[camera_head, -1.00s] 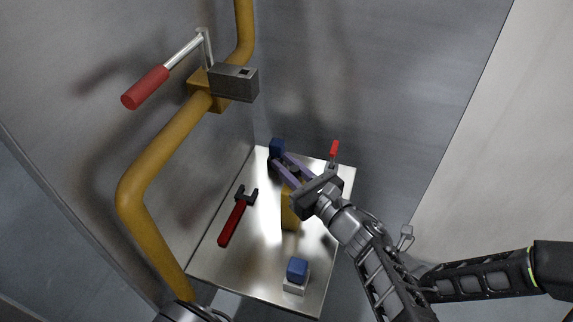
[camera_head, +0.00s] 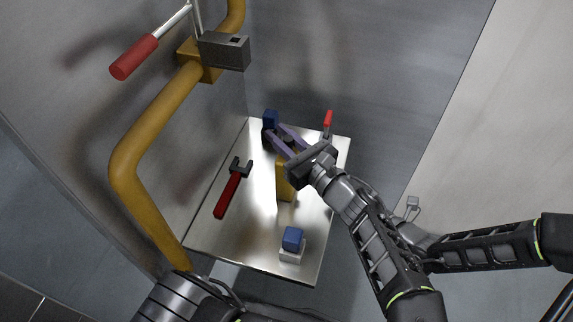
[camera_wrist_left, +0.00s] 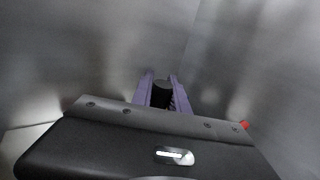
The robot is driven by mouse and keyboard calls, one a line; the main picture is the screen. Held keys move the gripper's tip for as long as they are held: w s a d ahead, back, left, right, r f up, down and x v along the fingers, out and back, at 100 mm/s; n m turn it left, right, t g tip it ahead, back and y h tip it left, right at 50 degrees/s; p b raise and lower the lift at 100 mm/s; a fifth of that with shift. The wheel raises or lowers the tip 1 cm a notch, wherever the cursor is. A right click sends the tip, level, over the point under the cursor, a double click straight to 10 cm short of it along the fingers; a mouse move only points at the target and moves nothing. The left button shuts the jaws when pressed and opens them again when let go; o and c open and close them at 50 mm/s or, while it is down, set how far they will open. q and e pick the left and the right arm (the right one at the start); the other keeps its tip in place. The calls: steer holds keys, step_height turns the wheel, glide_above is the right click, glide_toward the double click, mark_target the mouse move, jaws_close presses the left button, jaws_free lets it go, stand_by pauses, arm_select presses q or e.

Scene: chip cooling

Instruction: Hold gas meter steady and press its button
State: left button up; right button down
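The likely gas meter is a yellow upright body (camera_head: 286,188) on the small metal table; my left gripper hides its upper part. My left gripper (camera_head: 276,132) reaches over it, with its two purple fingers apart. A dark part shows between the fingers. In the left wrist view a black cylinder (camera_wrist_left: 161,94) shows between the fingers of the left gripper (camera_wrist_left: 161,82); I cannot tell whether they touch it. No button can be made out. My right gripper cannot be made out.
The metal table (camera_head: 250,215) also bears a red-handled tool (camera_head: 228,193), a blue block (camera_head: 292,238) on a white base, a dark blue object (camera_head: 271,117) and a red-topped item (camera_head: 328,120). A yellow pipe (camera_head: 140,135) with a red-handled lever (camera_head: 134,57) runs along the left wall.

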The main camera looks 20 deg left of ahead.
mark_target(291, 147)
arm_select(q)
steer(key=o, duration=0.5)
steer(key=v, duration=0.7)
steer(key=shift+s+d, duration=0.15)
steer(key=shift+d, duration=0.05)
steer(key=shift+d, duration=0.1)
stand_by(0.3)
